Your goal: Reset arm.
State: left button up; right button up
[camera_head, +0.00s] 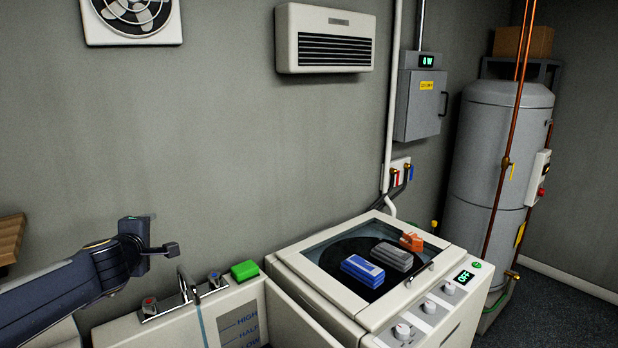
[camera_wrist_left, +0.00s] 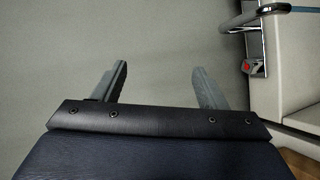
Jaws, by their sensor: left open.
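My left gripper (camera_head: 160,249) is at the left in the head view, above the sink with its tap, in front of the grey wall. In the left wrist view its two fingers (camera_wrist_left: 158,88) stand apart with nothing between them. Only plain wall shows beyond them. My left arm comes in from the lower left. My right gripper is in neither view.
A tap (camera_head: 183,290) stands by the gripper, with a green block (camera_head: 244,270) to its right. A boiler tank (camera_head: 490,150) stands at right.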

pick_arm(q)
jog(key=s+d+m+g+h, duration=0.1)
jog(key=s+d+m+h, duration=0.6)
jog(key=s+d+m, duration=0.55)
jog(key=s+d+f+m+g, duration=0.1)
jog(key=s+f+g, duration=0.1)
jog(key=s+f, duration=0.3)
jog(key=s+d+f+m+g+b, duration=0.1)
jog(key=s+f, duration=0.4)
jog(key=s, duration=0.7)
jog(key=s+d+f+m+g, duration=0.1)
jog(key=s+f+m+g, duration=0.2)
jog(key=s+f, duration=0.3)
jog(key=s+g, duration=0.1)
jog(key=s, duration=0.2)
jog(key=shift+d+g, duration=0.3)
jog(key=shift+d, duration=0.1)
jog(key=shift+w+r, duration=0.1)
jog(key=shift+r, duration=0.05)
